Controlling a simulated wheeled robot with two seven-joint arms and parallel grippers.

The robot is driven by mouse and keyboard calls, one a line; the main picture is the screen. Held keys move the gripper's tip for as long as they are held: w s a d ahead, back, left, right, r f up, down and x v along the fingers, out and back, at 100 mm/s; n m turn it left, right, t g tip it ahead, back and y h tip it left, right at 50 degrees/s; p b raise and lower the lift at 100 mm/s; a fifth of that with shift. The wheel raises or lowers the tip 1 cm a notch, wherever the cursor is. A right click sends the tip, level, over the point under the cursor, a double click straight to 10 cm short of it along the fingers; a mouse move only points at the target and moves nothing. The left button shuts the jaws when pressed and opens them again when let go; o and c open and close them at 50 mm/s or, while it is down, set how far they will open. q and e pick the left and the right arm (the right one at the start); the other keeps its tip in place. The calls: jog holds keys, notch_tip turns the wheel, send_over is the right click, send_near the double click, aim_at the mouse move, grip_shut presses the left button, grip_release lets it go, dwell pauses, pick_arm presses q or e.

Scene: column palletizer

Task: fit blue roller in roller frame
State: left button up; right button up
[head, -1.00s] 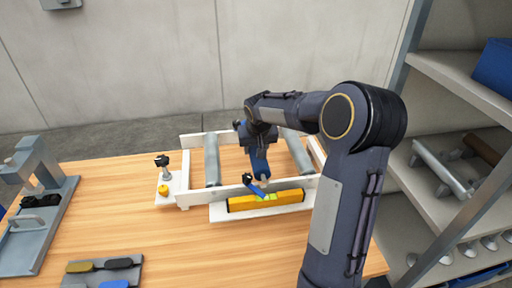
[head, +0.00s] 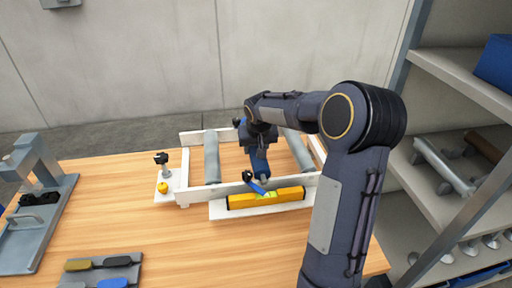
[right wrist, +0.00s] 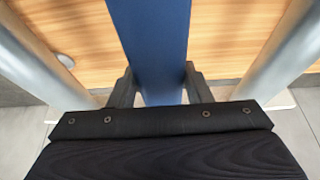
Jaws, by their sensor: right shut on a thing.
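The white roller frame (head: 183,190) lies on the wooden table, with one grey roller (head: 212,160) across its left part and another grey roller (head: 298,152) across its right part. My right gripper (head: 258,142) is over the middle of the frame, shut on the blue roller (head: 260,165). In the right wrist view, the blue roller (right wrist: 150,40) runs lengthwise between the two dark fingers of the gripper (right wrist: 160,90), with a grey roller on each side. My arm hides much of the blue roller and the frame's far side, so I cannot tell how its ends sit. My left gripper is out of view.
A yellow spirit level (head: 280,198) lies along the frame's front. A black-topped post and yellow knob (head: 163,188) stand at its left. A grey fixture (head: 45,210) and a tool tray (head: 100,270) are at the left. A shelf rack (head: 455,165) stands right.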

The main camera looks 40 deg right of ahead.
jog(key=shift+f+b, duration=0.7)
jog(key=shift+f, duration=0.05)
dwell(0.3)
jog(key=o, duration=1.5)
jog(key=shift+b+v, duration=0.35)
jog(key=shift+v, duration=3.55)
